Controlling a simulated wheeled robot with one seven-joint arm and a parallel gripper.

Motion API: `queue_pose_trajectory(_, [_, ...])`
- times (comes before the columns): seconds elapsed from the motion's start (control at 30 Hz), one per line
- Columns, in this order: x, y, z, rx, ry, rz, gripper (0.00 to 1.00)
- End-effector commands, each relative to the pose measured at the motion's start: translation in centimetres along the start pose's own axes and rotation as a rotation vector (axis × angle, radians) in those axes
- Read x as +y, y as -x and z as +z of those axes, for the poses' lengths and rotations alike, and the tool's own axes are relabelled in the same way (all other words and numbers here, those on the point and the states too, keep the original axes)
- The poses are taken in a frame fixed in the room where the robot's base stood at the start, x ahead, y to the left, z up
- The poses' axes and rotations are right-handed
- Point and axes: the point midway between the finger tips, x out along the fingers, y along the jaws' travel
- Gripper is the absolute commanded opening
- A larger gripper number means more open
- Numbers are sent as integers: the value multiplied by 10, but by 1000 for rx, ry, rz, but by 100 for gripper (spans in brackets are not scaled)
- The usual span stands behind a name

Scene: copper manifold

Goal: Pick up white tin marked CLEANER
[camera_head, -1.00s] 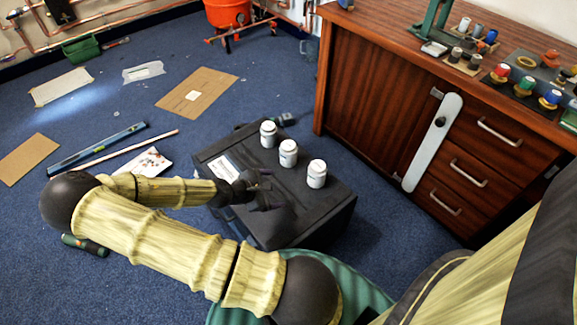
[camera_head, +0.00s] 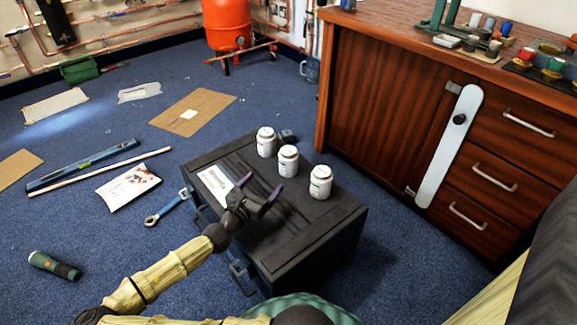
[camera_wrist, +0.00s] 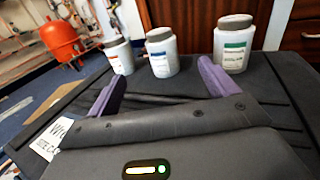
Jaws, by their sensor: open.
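Three white tins with grey lids stand upright in a row on a black toolbox (camera_head: 310,235). In the head view they are the left tin (camera_head: 266,142), the middle tin (camera_head: 288,161) and the right tin (camera_head: 321,182). The wrist view shows the left tin (camera_wrist: 119,56), the middle tin (camera_wrist: 162,54) with a bluish label, and the right tin (camera_wrist: 233,46) with a green label. The lettering is too small to tell which is marked CLEANER. My gripper (camera_head: 262,184) is open and empty above the toolbox, its purple fingers pointing towards the tins without touching them.
A white printed sheet (camera_head: 215,186) lies on the toolbox's left side. A wooden cabinet (camera_head: 375,110) stands close behind and right. A wrench (camera_head: 166,208), a spirit level (camera_head: 82,165) and a torch (camera_head: 54,265) lie on the blue carpet.

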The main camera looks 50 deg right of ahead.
Motion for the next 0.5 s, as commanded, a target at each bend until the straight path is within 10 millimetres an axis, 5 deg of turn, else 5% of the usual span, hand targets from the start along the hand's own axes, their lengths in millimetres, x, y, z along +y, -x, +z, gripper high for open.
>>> queue_pose_trajectory(0.23, [-1,-5,1,2,-1,-3,85])
queue_pose_trajectory(0.5, [-2,-38,2,4,-2,-6,85])
